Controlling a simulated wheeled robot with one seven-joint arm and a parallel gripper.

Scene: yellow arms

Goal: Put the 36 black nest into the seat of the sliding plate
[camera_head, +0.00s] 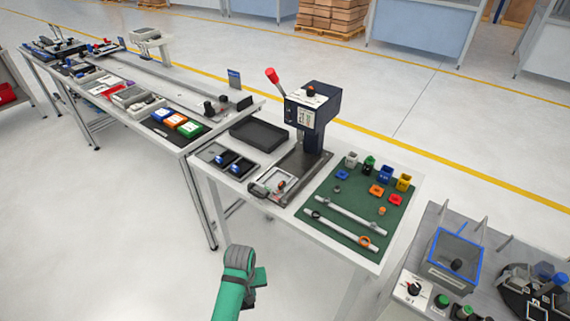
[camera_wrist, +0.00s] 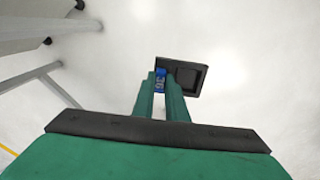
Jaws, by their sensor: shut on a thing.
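My gripper (camera_wrist: 164,82) is shut on a black nest (camera_wrist: 190,76), a shallow dark tray with a blue part (camera_wrist: 160,73) between the fingertips. In the wrist view it is held above pale floor. In the head view my green arm is at the bottom, in front of the table; the fingertips and held nest are hidden there. The press (camera_head: 312,108) stands on the table with a light plate (camera_head: 278,181) on its dark base. I take this for the sliding plate; its seat is too small to make out. Numbers on the nest cannot be read.
Two dark trays with blue parts (camera_head: 214,154) lie at the table's left, near an empty black tray (camera_head: 258,134). A green mat (camera_head: 345,203) with small coloured parts and two rods lies right. A blue-rimmed bin (camera_head: 455,252) stands at right. Open floor (camera_head: 130,250) lies left of my arm.

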